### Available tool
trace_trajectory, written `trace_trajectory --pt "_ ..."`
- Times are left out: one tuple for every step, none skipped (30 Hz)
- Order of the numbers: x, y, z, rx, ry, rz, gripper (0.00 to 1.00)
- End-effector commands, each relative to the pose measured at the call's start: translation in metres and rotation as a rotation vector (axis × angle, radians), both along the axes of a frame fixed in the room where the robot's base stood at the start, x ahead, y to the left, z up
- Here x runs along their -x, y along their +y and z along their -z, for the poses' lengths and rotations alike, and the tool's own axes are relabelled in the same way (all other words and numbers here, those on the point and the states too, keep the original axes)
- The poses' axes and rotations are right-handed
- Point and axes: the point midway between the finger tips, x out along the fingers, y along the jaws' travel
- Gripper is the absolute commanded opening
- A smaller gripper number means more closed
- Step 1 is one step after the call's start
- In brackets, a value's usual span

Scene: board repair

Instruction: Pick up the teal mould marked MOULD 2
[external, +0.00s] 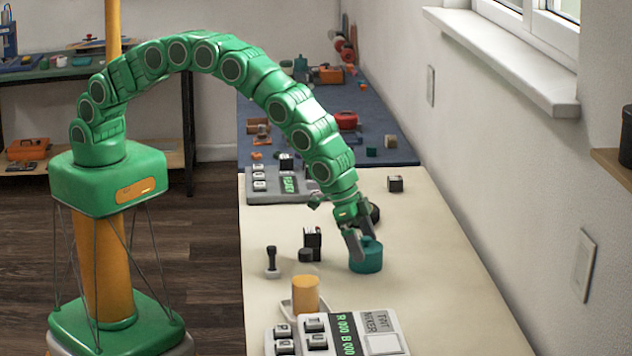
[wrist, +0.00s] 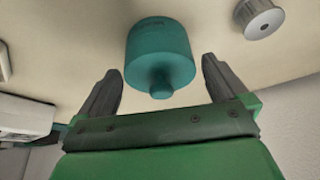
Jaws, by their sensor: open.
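A teal mould (external: 366,256), a short cylinder with a small knob on top, stands on the cream table. It also shows in the wrist view (wrist: 160,55), ahead of and between my two fingers; the marking on its side is too faint to read. My gripper (external: 362,240) is at the mould, with one dark finger at its left side in the external view. In the wrist view my gripper (wrist: 162,88) is open, its fingers spread to either side of the knob, with nothing held. I cannot tell whether a finger touches the mould.
A tint mixer (external: 385,343) and an orange cylinder (external: 305,294) stand nearer the camera. Small black items (external: 312,240) stand left of the mould. A grey round part (wrist: 260,18) lies near it in the wrist view. Table right of the mould (external: 440,270) is clear up to the wall.

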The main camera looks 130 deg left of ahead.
Motion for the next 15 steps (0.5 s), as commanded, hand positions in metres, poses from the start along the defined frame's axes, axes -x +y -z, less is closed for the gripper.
trace_trajectory --pt "-0.001 0.000 0.007 0.000 0.003 0.000 1.00" --pt "-0.002 0.001 0.011 0.000 0.003 0.000 1.00" --pt "-0.003 0.001 0.016 0.001 0.004 0.000 1.00" --pt "-0.004 0.001 0.019 0.001 0.005 0.001 1.00" --pt "-0.005 0.002 0.022 0.001 0.005 0.001 1.00" --pt "-0.007 0.002 0.025 0.000 0.004 0.001 1.00" --pt "-0.008 0.003 0.027 0.000 0.004 0.001 1.00" --pt "-0.008 0.003 0.028 0.000 0.004 0.001 1.00" --pt "-0.009 0.003 0.030 0.001 0.003 0.001 1.00" --pt "-0.010 0.004 0.031 0.001 0.003 0.001 1.00" --pt "-0.010 0.004 0.031 0.001 0.002 0.000 1.00" --pt "-0.010 0.004 0.032 0.001 0.002 0.000 1.00" --pt "-0.011 0.004 0.032 0.000 0.002 0.001 1.00" --pt "-0.011 0.004 0.032 0.001 0.002 0.000 1.00" --pt "-0.011 0.004 0.032 0.001 0.002 0.000 1.00"
